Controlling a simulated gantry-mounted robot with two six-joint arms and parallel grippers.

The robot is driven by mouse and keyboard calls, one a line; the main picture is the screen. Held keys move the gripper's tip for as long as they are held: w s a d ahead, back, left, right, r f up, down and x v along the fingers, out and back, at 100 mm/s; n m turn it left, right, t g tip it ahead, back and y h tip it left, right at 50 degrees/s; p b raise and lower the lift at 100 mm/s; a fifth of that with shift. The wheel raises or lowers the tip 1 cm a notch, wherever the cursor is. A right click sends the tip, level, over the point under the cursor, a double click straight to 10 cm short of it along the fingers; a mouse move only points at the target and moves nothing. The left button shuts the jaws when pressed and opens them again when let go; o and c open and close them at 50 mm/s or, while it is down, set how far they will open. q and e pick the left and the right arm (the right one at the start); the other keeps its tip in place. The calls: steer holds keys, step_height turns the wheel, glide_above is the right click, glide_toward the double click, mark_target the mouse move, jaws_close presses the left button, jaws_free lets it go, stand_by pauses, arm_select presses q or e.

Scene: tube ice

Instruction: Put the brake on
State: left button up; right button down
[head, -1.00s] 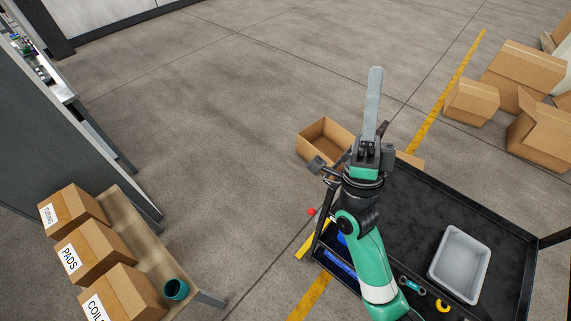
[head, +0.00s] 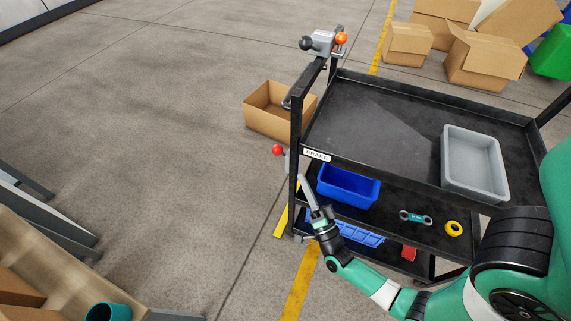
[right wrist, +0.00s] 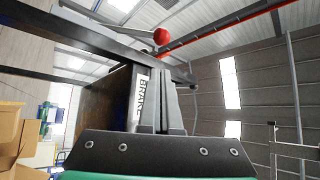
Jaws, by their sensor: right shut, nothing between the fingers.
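A black cart stands at the right of the head view, with a white BRAKE label (head: 317,155) on its near left edge. The label also shows in the right wrist view (right wrist: 142,97). A lever with a red ball knob (head: 278,150) sticks out to the left of the cart's post beside the label. The red knob also shows above my fingers in the right wrist view (right wrist: 161,36). My right gripper (head: 303,182) is shut and empty, its fingers pointing up, below the label and lower right of the knob. I cannot tell whether it touches the post. My left gripper is out of view.
The cart carries a grey bin (head: 474,165) on top and a blue bin (head: 348,186) below. A grey fitting with an orange knob (head: 341,38) and a black knob sits on its handle. An open carton (head: 272,112) stands behind the lever.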

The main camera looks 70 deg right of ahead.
steer(key=shift+w+d, duration=0.1)
stand_by(0.3)
steer(key=x, duration=1)
steer(key=shift+b, duration=0.4)
